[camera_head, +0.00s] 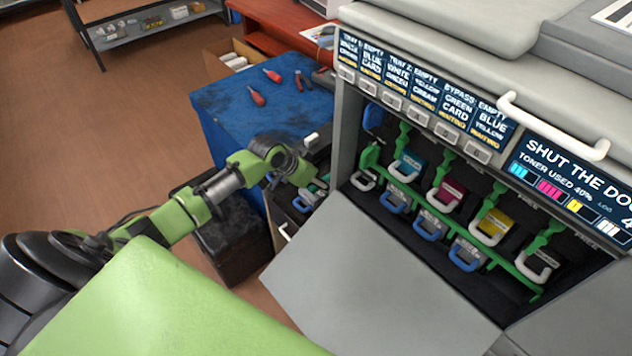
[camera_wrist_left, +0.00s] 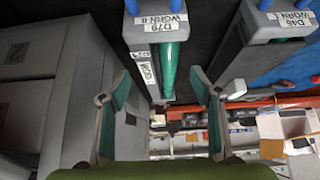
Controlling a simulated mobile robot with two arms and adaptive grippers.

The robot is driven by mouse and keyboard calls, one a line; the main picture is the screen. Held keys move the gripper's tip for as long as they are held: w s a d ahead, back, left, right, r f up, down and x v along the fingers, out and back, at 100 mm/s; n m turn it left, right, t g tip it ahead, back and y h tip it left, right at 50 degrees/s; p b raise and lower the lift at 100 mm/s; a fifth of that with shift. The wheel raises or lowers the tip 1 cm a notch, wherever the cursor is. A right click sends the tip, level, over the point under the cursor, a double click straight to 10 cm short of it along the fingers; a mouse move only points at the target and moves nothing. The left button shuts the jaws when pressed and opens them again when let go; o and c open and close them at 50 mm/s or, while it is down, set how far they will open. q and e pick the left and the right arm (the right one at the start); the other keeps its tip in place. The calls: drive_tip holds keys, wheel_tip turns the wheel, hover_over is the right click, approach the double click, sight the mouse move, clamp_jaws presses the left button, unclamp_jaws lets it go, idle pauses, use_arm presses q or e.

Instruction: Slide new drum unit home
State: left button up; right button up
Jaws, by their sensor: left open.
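My left gripper (camera_head: 312,186) is beside the printer's left side, at the end of its outstretched arm. In the left wrist view its two fingers (camera_wrist_left: 162,98) are apart and empty, with the end of a grey drum unit (camera_wrist_left: 160,24) labelled D79 and worn just beyond them. A green roller shows along that unit. A second grey unit (camera_wrist_left: 283,22), labelled D46 and worn, is to its right. In the head view, the printer's open bay holds blue-handled units (camera_head: 430,226) below white-handled toner cartridges (camera_head: 447,194). I cannot identify a new drum unit. My right gripper is out of view.
The printer's grey door (camera_head: 375,275) hangs open in front of the bay. A green rail (camera_head: 450,228) with upright levers crosses the bay. A blue-topped table (camera_head: 255,100) with red-handled tools stands behind my left arm, and a dark box (camera_head: 228,238) is below it.

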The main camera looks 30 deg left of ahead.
sight(328, 180)
use_arm(q)
drive_tip(key=b+x, duration=0.2)
drive_tip(key=x, duration=0.1)
drive_tip(key=shift+w+f, duration=0.1)
drive_tip(key=shift+f, duration=0.2)
drive_tip(key=shift+b+x, duration=0.7)
drive_tip(key=shift+x, duration=0.15)
drive_tip(key=shift+w+d+f, duration=0.1)
drive_tip(key=shift+w+d, duration=0.05)
drive_tip(key=shift+w, duration=0.1)
drive_tip(key=shift+w+f+b, duration=0.25)
drive_tip(key=shift+b, duration=0.15)
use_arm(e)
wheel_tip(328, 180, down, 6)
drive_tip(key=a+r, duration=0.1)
use_arm(q)
drive_tip(key=c, duration=1.7)
drive_tip(key=shift+o, duration=0.2)
drive_tip(key=shift+r, duration=0.2)
drive_tip(key=shift+w+r+p, duration=0.15)
drive_tip(key=shift+r+p, duration=0.4)
drive_tip(key=shift+p, duration=0.1)
wheel_tip(328, 180, up, 6)
drive_tip(key=p, duration=0.6)
drive_tip(key=shift+f, duration=0.1)
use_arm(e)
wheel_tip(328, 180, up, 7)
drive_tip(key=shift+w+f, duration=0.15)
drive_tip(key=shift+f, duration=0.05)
